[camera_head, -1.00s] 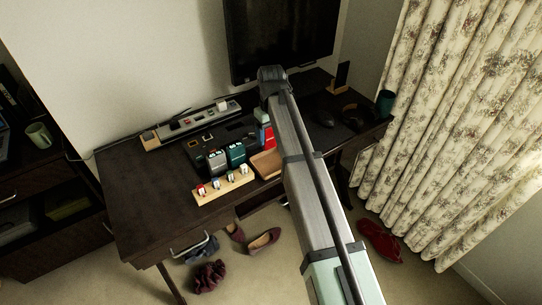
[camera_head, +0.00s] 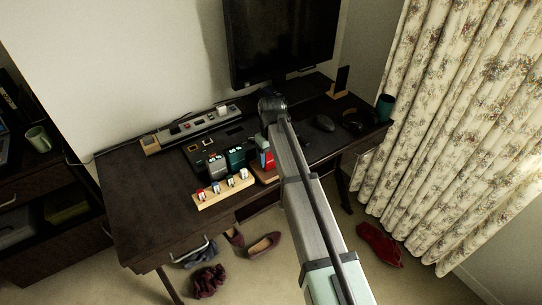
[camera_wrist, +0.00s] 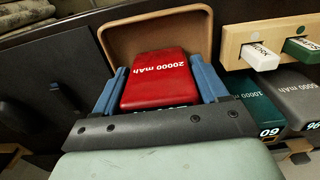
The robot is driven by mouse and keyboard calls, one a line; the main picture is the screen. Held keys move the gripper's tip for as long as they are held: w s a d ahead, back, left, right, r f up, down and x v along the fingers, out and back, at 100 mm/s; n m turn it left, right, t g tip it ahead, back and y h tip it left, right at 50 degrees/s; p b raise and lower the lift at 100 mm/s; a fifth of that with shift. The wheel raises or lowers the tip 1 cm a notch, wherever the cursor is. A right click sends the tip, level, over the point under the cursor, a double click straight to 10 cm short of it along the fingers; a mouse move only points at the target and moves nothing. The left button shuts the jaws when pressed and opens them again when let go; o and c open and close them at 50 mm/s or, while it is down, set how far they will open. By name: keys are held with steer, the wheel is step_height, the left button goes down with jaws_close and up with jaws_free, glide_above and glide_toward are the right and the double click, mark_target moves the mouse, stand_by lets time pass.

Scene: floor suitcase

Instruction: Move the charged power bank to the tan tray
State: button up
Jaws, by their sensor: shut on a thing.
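A red power bank (camera_wrist: 158,78) marked 20000 mAh is held between the blue fingers of my gripper (camera_wrist: 163,85) in the wrist view. Its lower end is hidden by the gripper. The tan tray (camera_wrist: 116,45) lies behind and under it, its rim showing around the bank's far end. I cannot tell whether the bank touches the tray floor. In the head view the red bank (camera_head: 267,159) is over the tray (camera_head: 266,177), partly hidden by my arm.
A light wooden holder (camera_head: 224,191) with several labelled sticks stands at the desk's front edge, close beside the tray. A power strip (camera_head: 190,128) lies at the back. The desk's left side is clear.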

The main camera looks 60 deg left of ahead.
steer(key=shift+f, duration=0.1)
steer(key=o, duration=1.3)
step_height(320, 180, up, 12)
steer(key=shift+r, duration=0.1)
